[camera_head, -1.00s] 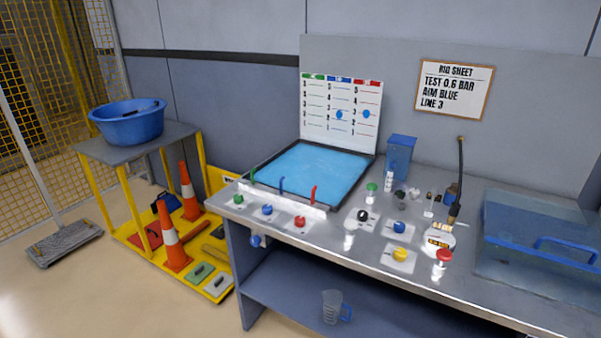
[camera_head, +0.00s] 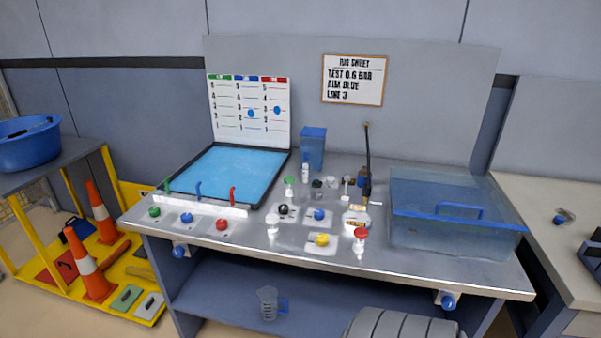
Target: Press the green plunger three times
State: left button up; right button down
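A small green knob (camera_head: 154,212) sits at the left front of the steel bench (camera_head: 300,245), in a row with a blue knob (camera_head: 187,217) and a red knob (camera_head: 222,224). A green spout (camera_head: 167,186) stands behind it, beside a blue and a red one. Another green-topped white piece (camera_head: 290,185) stands farther back, right of the blue tray. I cannot tell for certain which green part is the plunger. Nothing touches either one. Neither of my grippers is in view.
A blue tray (camera_head: 228,170), a chart board (camera_head: 248,110), a clear blue-lidded tank (camera_head: 450,228) and a yellow knob (camera_head: 322,240) are on the bench. A jug (camera_head: 268,303) stands on the shelf. Cones (camera_head: 90,270) and a blue basin (camera_head: 25,145) are at left.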

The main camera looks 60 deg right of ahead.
aim_at(289, 180)
jog(key=k, duration=0.6)
jog(key=z, duration=1.25)
